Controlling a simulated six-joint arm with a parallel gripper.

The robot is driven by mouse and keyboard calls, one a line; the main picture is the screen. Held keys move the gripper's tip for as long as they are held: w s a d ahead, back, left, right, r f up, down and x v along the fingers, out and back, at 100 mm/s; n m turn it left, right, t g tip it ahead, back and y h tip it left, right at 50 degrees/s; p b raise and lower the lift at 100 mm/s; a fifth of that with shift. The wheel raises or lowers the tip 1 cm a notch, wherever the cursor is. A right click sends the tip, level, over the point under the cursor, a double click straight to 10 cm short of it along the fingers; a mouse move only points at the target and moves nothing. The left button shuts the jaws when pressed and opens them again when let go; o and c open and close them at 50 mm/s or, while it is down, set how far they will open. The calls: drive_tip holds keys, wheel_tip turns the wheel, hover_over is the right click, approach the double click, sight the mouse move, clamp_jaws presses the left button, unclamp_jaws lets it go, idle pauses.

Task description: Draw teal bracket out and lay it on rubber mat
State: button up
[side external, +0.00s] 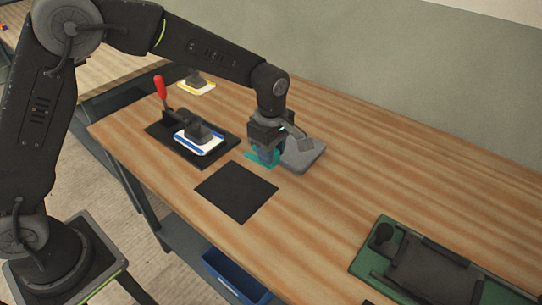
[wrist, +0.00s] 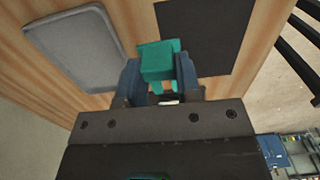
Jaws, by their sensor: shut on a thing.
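The teal bracket (side external: 253,155) is between the fingers of my gripper (side external: 265,152), which is shut on it. In the wrist view the bracket (wrist: 157,58) shows as a teal block between the two blue-grey fingers (wrist: 158,80). The fingers hide part of it, and I cannot tell whether it touches the table. The rubber mat (side external: 236,192) is a black square lying flat and bare in front of the gripper. It also shows in the wrist view (wrist: 212,32), beyond the bracket.
A grey shallow tray (side external: 307,158) lies right beside the gripper. A black plate with a red-handled clamp (side external: 160,90) and a white-and-blue piece (side external: 199,143) stands to the left. A green-based fixture (side external: 430,270) is at the front right. Bare wood lies between.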

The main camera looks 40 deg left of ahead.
drive_tip(key=shift+r, duration=1.85)
drive_tip(key=s+a+f, duration=0.1)
drive_tip(key=s+a, duration=0.8)
drive_tip(key=a, duration=0.5)
drive_tip(key=d+f, duration=0.2)
drive_tip(key=d, duration=0.1)
drive_tip(key=w+d+f, duration=0.1)
drive_tip(key=d+f, duration=0.1)
drive_tip(key=d, duration=0.2)
drive_tip(key=w+d+f, duration=0.1)
drive_tip(key=d+f, duration=0.1)
drive_tip(key=d, duration=0.1)
drive_tip(key=shift+w+d+f, duration=0.25)
drive_tip(key=shift+d+f, duration=0.05)
drive_tip(key=shift+f, duration=2)
drive_tip(key=o, duration=1)
drive_tip(key=shift+f, duration=0.1)
drive_tip(key=shift+c, duration=0.2)
